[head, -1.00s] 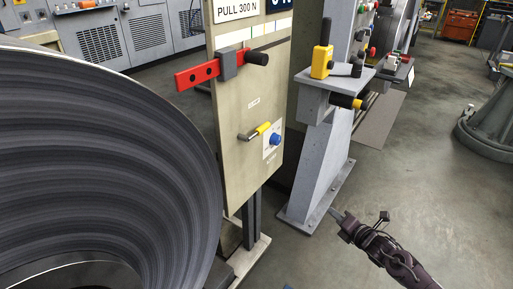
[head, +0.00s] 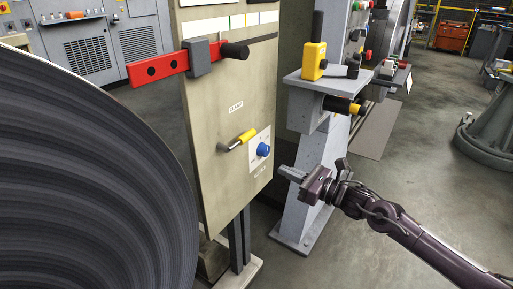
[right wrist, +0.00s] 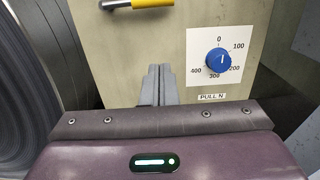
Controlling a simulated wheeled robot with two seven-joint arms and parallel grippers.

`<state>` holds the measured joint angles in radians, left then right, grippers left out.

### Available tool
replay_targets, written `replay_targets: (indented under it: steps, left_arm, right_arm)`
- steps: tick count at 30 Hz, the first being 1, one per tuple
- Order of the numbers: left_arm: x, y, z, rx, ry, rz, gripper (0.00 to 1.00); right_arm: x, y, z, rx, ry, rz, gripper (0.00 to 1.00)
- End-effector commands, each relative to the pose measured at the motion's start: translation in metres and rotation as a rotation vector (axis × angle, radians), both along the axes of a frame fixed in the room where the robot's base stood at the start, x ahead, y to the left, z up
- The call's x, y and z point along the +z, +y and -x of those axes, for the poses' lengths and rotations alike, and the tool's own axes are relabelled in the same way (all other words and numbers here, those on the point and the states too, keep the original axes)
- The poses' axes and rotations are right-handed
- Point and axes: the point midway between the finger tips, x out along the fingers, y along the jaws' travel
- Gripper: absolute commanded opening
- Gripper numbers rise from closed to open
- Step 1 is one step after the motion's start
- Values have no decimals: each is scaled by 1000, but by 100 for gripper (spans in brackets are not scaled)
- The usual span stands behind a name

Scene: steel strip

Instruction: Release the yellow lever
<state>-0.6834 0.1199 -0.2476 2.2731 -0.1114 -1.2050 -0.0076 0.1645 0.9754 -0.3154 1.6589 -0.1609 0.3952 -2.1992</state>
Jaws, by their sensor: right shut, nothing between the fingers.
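The yellow lever (head: 246,136) is a short metal handle with a yellow grip on the beige panel (head: 225,90), beneath a small label that seems to read CLAMP. It tilts up to the right in the head view. In the right wrist view its yellow grip (right wrist: 150,3) is cut off by the top edge. My right gripper (head: 284,172) is shut and empty, to the right of and below the lever, apart from it. In the right wrist view its closed fingers (right wrist: 158,85) point toward the panel, left of the blue knob. My left gripper is not in view.
The blue knob (head: 263,149) with a numbered dial sits right of the lever. A red bar (head: 158,68) with a black knob projects above. A yellow control box (head: 314,62) stands on a grey bracket at right. A large dark coil (head: 80,180) fills the left side.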

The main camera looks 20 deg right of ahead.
Motion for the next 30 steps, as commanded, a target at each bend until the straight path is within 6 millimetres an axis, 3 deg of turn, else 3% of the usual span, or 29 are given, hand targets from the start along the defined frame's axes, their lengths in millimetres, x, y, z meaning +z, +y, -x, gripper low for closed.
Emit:
replay_targets:
  steps: [5,16,21,30]
  left_arm:
    - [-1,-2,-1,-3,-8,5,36]
    - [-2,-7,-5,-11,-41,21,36]
    - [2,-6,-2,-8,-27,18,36]
    - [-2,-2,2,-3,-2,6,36]
  right_arm:
    - [3,15,-19,0,-4,-6,0]
    - [6,62,-79,1,-2,-5,0]
    - [33,63,-80,0,-2,-1,0]
    - [44,64,-82,0,1,-2,0]
